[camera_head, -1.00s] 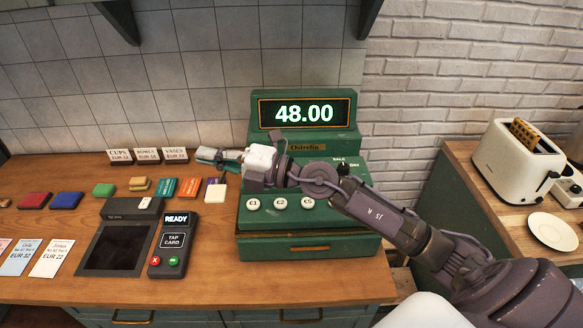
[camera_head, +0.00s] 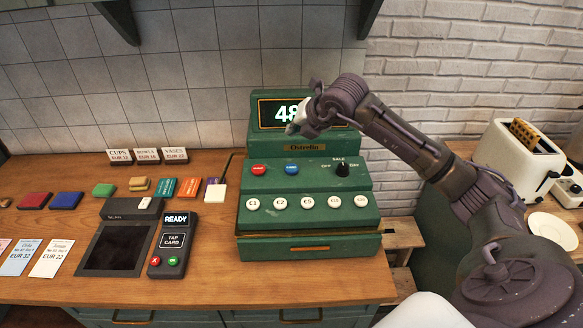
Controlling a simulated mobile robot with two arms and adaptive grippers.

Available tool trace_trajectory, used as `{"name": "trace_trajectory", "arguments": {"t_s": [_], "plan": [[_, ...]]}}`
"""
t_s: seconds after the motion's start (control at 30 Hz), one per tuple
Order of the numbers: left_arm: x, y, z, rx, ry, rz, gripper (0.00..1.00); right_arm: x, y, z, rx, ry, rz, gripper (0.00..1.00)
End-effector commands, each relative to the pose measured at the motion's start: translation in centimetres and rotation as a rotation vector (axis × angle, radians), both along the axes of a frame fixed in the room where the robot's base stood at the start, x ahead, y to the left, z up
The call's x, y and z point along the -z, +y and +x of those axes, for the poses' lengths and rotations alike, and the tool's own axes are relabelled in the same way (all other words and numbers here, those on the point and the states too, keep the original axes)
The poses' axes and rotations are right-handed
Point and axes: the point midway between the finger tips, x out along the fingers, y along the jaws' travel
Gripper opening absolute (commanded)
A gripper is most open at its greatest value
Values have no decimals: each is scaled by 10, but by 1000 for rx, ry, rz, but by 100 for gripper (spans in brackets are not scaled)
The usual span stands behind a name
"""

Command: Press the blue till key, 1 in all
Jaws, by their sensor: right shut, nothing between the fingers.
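The green till (camera_head: 247,245) stands on the wooden counter. Its blue key (camera_head: 291,169) is in full view on the upper panel, beside a red key (camera_head: 259,169). My right gripper (camera_head: 294,127) is shut and empty. It is in front of the till's display (camera_head: 268,115), above the blue key in the picture and apart from it. It hides the right part of the display, where only "48" shows. My left gripper is not in view.
A row of several cream keys (camera_head: 280,203) is on the lower panel, with a black sale knob (camera_head: 342,169) at the upper right. A card reader (camera_head: 173,246) stands left of the till. A toaster (camera_head: 517,160) stands on the right counter.

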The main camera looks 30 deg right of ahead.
Motion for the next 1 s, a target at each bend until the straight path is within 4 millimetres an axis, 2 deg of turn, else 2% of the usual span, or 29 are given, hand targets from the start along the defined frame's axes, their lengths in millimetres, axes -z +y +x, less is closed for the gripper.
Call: {"name": "trace_trajectory", "arguments": {"t_s": [0.2, 0.37, 0.77, 0.8, 1.0], "plan": [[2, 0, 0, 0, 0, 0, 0, 3, 1, 0, -3, 0, 1, 0], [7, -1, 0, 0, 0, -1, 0, 14, 1, 0, -3, 2, 1, 0], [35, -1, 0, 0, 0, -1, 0, 67, 1, -1, -3, 1, 0, 0], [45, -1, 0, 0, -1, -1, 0, 76, 1, 0, -4, -1, 1, 0], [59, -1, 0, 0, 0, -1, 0, 89, 1, 0, -3, -1, 2, 0]]}}
